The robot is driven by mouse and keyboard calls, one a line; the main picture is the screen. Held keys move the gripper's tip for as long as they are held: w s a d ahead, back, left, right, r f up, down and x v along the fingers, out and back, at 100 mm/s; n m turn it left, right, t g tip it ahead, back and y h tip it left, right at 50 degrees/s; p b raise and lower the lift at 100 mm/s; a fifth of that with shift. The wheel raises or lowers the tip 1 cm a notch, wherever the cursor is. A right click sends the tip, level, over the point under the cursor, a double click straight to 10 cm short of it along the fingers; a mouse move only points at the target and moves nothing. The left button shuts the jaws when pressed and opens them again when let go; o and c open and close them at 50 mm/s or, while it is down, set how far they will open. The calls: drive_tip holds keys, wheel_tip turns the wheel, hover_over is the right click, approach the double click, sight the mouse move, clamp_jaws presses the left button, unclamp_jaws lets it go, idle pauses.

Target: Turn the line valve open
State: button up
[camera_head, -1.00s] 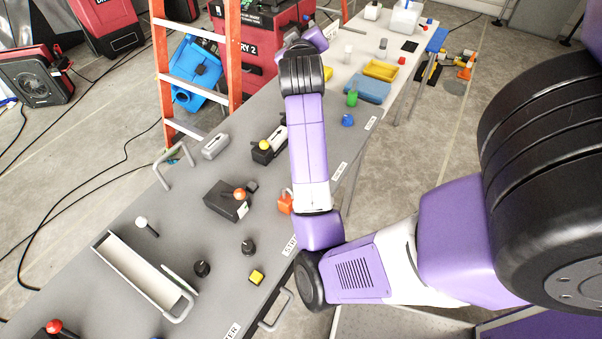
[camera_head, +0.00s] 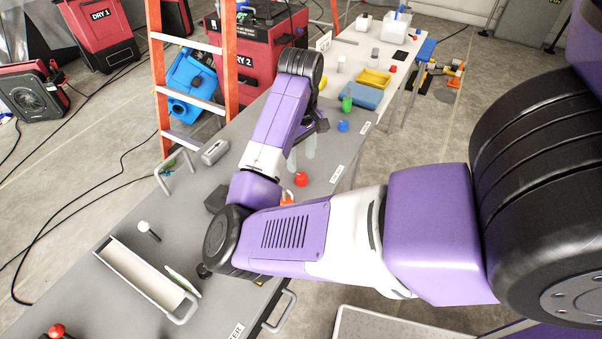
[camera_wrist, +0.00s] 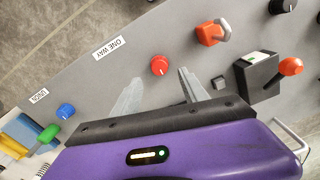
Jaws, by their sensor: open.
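A round red knob (camera_head: 301,179) is on the grey bench top, and it also shows in the wrist view (camera_wrist: 159,66) near a "ONE WAY" label. No readable label names the line valve, so I cannot tell whether this knob is it. My gripper (camera_head: 301,152) is open above the bench, its fingers pointing down, close to the red knob. In the wrist view my gripper (camera_wrist: 160,76) has its two pale fingers apart, with the knob just beyond their tips. No contact is visible.
A black box (camera_wrist: 258,76) with an orange-ball lever (camera_wrist: 290,66) is right of my fingers. A blue knob (camera_wrist: 65,110) and green piece (camera_wrist: 48,133) lie left.

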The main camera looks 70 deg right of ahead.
sight(301, 175)
wheel_tip(301, 175, down, 6)
drive_tip(key=shift+f+b, duration=0.25)
drive_tip(key=shift+b, duration=0.45)
clamp_jaws()
